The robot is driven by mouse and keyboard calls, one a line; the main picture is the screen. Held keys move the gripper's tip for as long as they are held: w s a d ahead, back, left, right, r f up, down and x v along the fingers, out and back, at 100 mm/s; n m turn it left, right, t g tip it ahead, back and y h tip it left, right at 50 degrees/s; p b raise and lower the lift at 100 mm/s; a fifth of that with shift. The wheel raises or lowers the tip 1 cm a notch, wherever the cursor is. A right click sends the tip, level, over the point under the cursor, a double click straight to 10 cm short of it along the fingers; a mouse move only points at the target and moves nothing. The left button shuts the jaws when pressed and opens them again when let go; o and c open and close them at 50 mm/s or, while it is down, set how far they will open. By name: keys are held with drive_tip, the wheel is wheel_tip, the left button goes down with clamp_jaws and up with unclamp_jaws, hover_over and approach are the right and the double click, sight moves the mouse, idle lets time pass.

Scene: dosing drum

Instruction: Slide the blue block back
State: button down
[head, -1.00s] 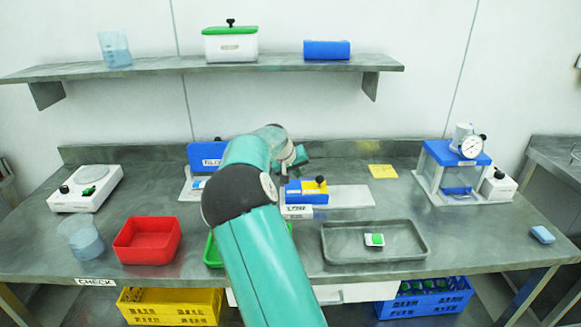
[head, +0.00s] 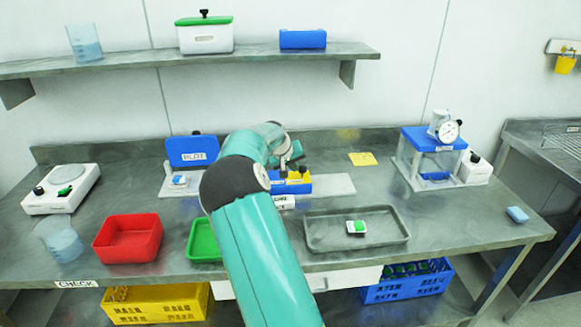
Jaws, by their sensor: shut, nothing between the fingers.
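The blue block (head: 296,187) sits on a pale flat base plate (head: 335,184) at the middle of the bench. It has a yellow part and a black knob on top. My gripper (head: 290,170) is shut and empty, right at the block's upper left side; my arm hides part of the block. I cannot tell whether the fingers touch it. A small white label stands in front of the block.
A blue-lidded unit marked PILOT (head: 192,152) stands left of my arm. In front are a red bin (head: 128,238), a green bin (head: 203,240) and a grey tray (head: 325,236) holding a small green-and-white item. A dial-gauge stand (head: 432,153) is to the right. The plate is bare right of the block.

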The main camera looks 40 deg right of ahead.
drive_tip(key=s+d, duration=0.8)
drive_tip(key=d, duration=0.4)
drive_tip(key=shift+s+d, duration=0.15)
drive_tip(key=shift+s, duration=0.15)
drive_tip(key=shift+d, duration=0.1)
